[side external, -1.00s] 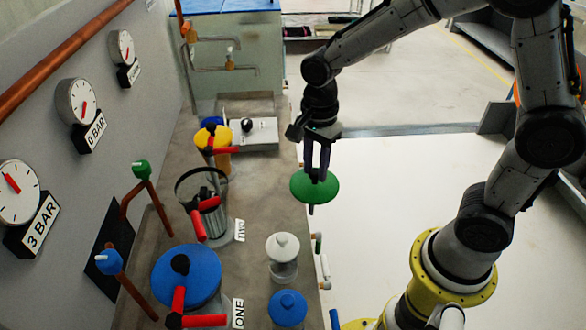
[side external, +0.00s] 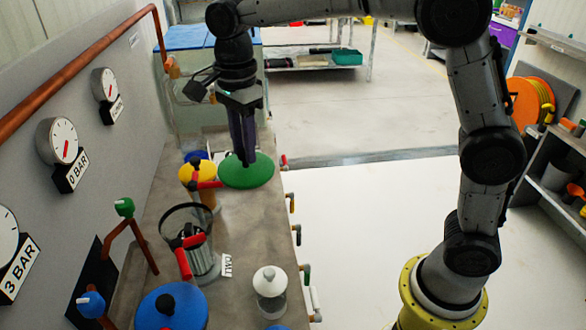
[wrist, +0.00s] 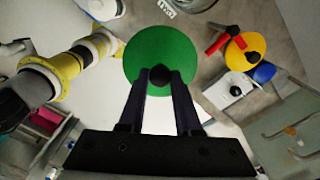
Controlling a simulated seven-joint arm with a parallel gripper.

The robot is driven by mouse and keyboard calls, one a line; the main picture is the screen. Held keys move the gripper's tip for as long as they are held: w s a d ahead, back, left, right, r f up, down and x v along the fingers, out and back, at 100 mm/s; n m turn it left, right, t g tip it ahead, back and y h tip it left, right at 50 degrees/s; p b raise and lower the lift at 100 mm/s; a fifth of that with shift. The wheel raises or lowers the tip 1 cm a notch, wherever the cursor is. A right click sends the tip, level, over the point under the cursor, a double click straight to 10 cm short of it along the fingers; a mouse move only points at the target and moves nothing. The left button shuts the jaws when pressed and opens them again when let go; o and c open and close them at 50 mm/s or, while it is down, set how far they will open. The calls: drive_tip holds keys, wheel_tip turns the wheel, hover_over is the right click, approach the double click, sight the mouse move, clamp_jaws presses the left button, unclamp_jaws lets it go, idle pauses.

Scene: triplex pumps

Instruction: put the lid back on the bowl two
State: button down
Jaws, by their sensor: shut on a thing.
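My gripper (side external: 246,160) is shut on the black knob of the green lid (side external: 262,174). The lid hangs below the fingers, over the far part of the bench or its right edge. In the wrist view the fingers (wrist: 160,77) stand either side of the knob, with the green lid (wrist: 160,48) spread out beyond them. Bowl two (side external: 207,259) is the open metal bowl with a dark ring and red handles, nearer the camera and left of the lid. Its label is seen at a slant beside it. The lid is well apart from this bowl.
A yellow-lidded bowl (side external: 187,174) with a red handle stands just left of the green lid; it also shows in the wrist view (wrist: 246,50). A blue-lidded bowl (side external: 150,315) and a white-topped jar (side external: 270,282) stand nearer. Pipes and gauges (side external: 62,140) line the left wall.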

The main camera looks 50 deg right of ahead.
drive_tip(key=w+a+r, duration=0.2)
drive_tip(key=w+a, duration=0.3)
drive_tip(key=a, duration=0.2)
drive_tip(key=shift+n, duration=0.8)
drive_tip(key=shift+w+a+f, duration=0.25)
drive_tip(key=shift+a+f, duration=0.55)
drive_tip(key=shift+f, duration=0.8)
drive_tip(key=shift+w+a+f, duration=0.25)
drive_tip(key=shift+a+f, duration=0.6)
drive_tip(key=shift+f, duration=0.7)
drive_tip(key=shift+w+a+f, duration=0.25)
drive_tip(key=shift+a+f, duration=0.55)
drive_tip(key=shift+f, duration=0.8)
drive_tip(key=shift+f, duration=0.15)
drive_tip(key=c, duration=0.5)
unclamp_jaws()
drive_tip(key=o, duration=0.5)
drive_tip(key=shift+c, duration=0.2)
